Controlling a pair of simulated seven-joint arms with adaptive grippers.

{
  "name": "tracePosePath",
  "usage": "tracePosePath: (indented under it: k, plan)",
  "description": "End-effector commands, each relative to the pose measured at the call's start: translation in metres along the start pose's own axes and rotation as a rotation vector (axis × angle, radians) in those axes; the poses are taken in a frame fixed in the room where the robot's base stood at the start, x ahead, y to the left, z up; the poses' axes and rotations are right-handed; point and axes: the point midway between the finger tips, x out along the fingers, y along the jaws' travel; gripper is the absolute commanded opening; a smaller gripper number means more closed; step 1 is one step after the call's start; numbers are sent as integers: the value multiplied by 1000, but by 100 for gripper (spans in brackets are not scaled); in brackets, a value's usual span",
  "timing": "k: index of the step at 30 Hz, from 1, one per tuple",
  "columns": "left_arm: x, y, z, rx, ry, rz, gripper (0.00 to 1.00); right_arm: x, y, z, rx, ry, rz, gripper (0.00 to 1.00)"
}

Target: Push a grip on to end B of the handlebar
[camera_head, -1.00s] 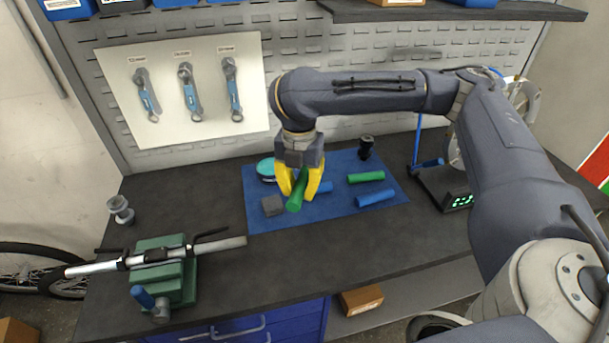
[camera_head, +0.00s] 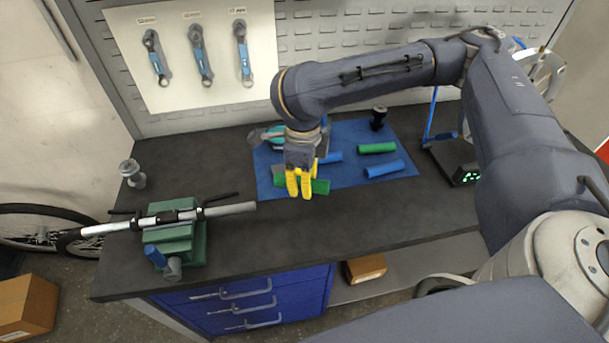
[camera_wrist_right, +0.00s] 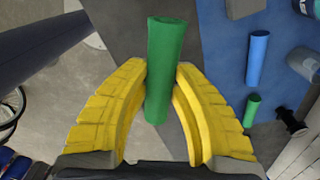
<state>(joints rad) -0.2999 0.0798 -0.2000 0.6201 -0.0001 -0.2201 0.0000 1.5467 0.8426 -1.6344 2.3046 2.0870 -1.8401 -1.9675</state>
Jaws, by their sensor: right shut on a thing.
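The handlebar (camera_head: 232,209) is clamped level in a green vise (camera_head: 178,244) at the left of the bench. Both of its tube ends look bare; I cannot read which is end B. My right gripper (camera_head: 300,191), with yellow fingers, is shut on a green grip (camera_head: 321,187). It holds the grip crosswise, lying left to right, near the mat's front left, to the right of the handlebar's right end and apart from it. In the right wrist view the green grip (camera_wrist_right: 165,45) sits between the yellow fingertips (camera_wrist_right: 161,82) and sticks out beyond them. My left gripper is out of view.
On the blue mat (camera_head: 346,180) lie another green grip (camera_head: 377,148) and blue grips (camera_head: 384,168). A black part (camera_head: 378,117) stands behind, and a scale with a green display (camera_head: 464,176) is to the right. A small metal part (camera_head: 132,174) stands behind the vise.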

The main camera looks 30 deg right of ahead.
Motion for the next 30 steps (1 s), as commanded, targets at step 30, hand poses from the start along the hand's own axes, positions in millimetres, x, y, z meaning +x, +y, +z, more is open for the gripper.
tracePosePath:
  k: [30]
  plan:
    - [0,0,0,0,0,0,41,22,6,5,-421,2,2,0]
